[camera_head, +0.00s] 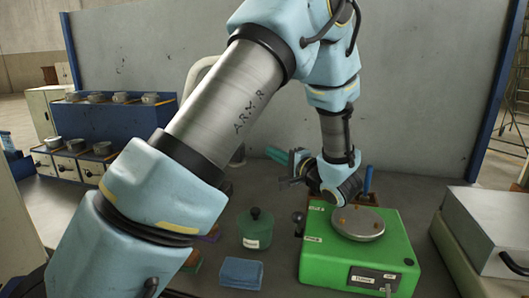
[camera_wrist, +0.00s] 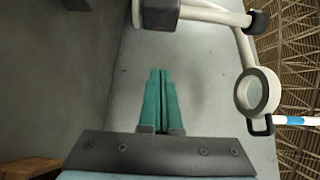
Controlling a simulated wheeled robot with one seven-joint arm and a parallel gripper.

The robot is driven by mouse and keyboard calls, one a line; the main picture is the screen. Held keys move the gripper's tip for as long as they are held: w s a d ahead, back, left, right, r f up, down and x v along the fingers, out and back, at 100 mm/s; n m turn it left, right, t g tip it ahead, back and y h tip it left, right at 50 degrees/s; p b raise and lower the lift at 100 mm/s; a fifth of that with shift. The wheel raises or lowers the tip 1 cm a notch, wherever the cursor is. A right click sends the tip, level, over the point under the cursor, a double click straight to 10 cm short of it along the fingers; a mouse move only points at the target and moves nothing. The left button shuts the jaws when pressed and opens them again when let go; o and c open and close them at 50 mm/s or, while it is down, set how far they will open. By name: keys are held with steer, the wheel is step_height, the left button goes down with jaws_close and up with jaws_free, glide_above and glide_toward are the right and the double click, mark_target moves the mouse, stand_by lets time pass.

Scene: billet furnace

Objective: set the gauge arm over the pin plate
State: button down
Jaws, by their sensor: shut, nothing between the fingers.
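A green instrument box (camera_head: 325,255) stands on the bench at the right. A round grey plate (camera_head: 357,224) with small orange pins, which looks like the pin plate, lies on its top. A dark lever with a black knob (camera_head: 298,217) stands at the box's left rear edge; I cannot tell whether it is the gauge arm. My gripper (camera_head: 272,154) is behind and above the box, pointing left. In the wrist view its teal fingers (camera_wrist: 160,78) are shut with nothing between them. My wrist hangs just behind the plate.
A white tubular arm (camera_wrist: 240,45) with a white ring (camera_wrist: 258,92) shows in the wrist view. A green lidded pot (camera_head: 256,230) and folded blue cloth (camera_head: 241,273) lie left of the box. A grey case (camera_head: 490,228) is at right, a blue rack (camera_head: 110,120) at left. A grey panel stands behind.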

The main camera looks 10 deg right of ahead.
steer(key=w+a+p, duration=0.4)
steer(key=a, duration=0.1)
steer(key=shift+w+a, duration=0.2)
steer(key=shift+w, duration=0.1)
steer(key=shift+a, duration=0.15)
stand_by(0.4)
